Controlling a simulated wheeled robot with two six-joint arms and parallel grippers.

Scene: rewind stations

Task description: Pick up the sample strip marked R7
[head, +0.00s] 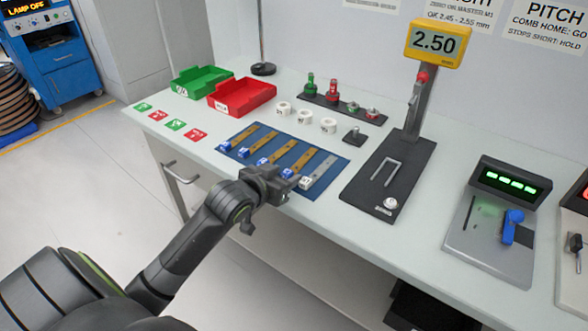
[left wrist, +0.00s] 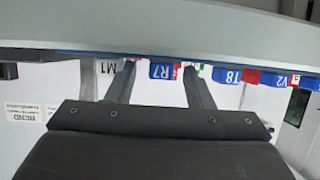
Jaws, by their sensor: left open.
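Strip R7 (head: 300,160) is a brown bar with a blue end, lying on a blue mat (head: 334,161) beside a grey strip (head: 318,170). In the left wrist view, the blue R7 end (left wrist: 160,72) appears between my fingertips, with its label upside down. The M1 label (left wrist: 106,68) is left of it, and T8 (left wrist: 227,76) and V2 (left wrist: 270,79) are right. My left gripper (head: 288,182) is open at the mat's front edge, close to the R7 end; contact cannot be told. It partly hides the near strip ends. My right gripper is not in view.
Green (head: 203,80) and red (head: 242,96) trays stand behind the mat. White rings (head: 306,117) and a small dark block (head: 354,136) lie nearby. A gauge stand reading 2.50 (head: 400,165) is close on the right.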

